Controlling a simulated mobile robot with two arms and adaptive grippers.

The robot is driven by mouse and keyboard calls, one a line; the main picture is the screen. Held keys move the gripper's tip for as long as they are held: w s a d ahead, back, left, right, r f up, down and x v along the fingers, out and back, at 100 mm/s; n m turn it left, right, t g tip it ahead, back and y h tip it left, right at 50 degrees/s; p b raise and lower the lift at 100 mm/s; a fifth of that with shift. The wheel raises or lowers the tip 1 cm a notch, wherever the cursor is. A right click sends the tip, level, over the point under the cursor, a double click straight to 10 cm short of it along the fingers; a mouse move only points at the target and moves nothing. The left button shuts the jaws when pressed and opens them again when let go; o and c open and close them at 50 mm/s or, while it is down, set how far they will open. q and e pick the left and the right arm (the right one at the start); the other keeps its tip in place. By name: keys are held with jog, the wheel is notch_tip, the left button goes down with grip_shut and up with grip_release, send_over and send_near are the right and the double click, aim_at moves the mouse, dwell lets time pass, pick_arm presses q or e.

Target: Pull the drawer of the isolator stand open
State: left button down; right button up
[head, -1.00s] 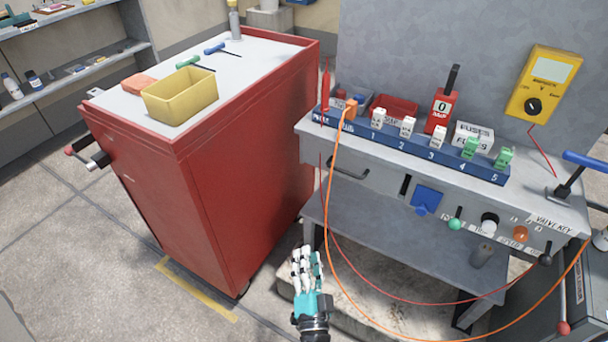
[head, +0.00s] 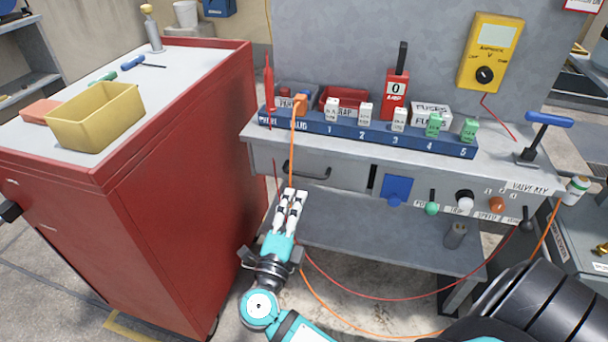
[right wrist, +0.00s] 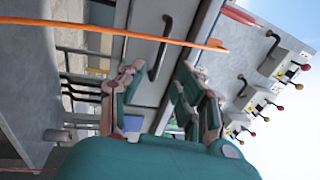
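The isolator stand (head: 262,132) is a grey bench. Its drawer (head: 345,172) is at the left of the front panel and looks shut, with a dark bar handle (head: 306,174). My right gripper (head: 291,197) is just below the handle in the head view, fingers pointing up toward it, apart from it. In the right wrist view the fingers (right wrist: 158,85) are spread and empty, with the handle (right wrist: 160,50) beyond the gap between them. An orange cable (right wrist: 110,30) crosses in front of the handle in that view. My left gripper is not in view.
A red cabinet (head: 190,190) with a yellow bin (head: 95,118) stands close on the left. The orange cable hangs from the blue fuse rail (head: 350,132) down past the drawer. A lower shelf (head: 400,245) lies under the drawer. A blue-handled valve key (head: 540,135) stands at right.

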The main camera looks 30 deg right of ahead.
aim_at(305, 175)
jog(key=x, duration=0.8)
jog(key=shift+w+d+r, duration=0.1)
jog(key=shift+w+d, duration=0.1)
jog(key=shift+w, duration=0.05)
grip_shut()
